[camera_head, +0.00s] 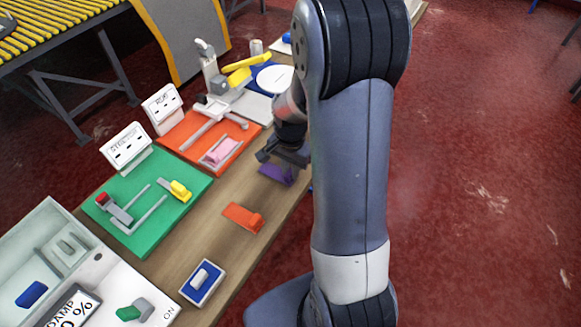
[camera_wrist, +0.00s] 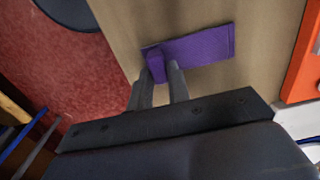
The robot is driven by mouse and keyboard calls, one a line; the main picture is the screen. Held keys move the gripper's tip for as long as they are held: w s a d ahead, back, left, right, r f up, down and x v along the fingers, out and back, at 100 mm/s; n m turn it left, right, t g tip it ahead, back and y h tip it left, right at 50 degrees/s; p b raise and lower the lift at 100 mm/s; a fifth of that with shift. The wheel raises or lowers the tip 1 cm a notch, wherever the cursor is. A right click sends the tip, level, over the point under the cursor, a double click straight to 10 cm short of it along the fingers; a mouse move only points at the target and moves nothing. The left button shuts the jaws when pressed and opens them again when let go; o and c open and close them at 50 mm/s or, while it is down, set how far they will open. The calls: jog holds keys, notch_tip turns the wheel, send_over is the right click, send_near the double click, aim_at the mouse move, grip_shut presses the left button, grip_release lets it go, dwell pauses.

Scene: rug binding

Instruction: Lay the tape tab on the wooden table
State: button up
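A purple flat tab with a raised block at one end (camera_wrist: 195,48) lies level at the wooden table's surface (camera_wrist: 125,20), near its edge; I take it as the tape tab. My gripper (camera_wrist: 160,75) has one finger on each side of the purple block, and both fingers look pressed against it. In the head view the purple tab (camera_head: 275,173) shows just below my gripper, partly hidden by it. Whether the tab touches the wood or hangs slightly above it, I cannot tell. The wooden table (camera_head: 190,240) is bare around it.
An orange tab (camera_head: 243,217) and a blue-and-white switch plate (camera_head: 201,281) lie nearer on the table. A red board (camera_head: 185,145) with a pink block and a green board (camera_head: 150,225) with a yellow piece stand left. A grey-white control box (camera_head: 60,250) is at front left.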

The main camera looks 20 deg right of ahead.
jog(key=o, duration=0.4)
jog(key=shift+r, duration=0.15)
notch_tip(320, 180, up, 12)
dwell(0.4)
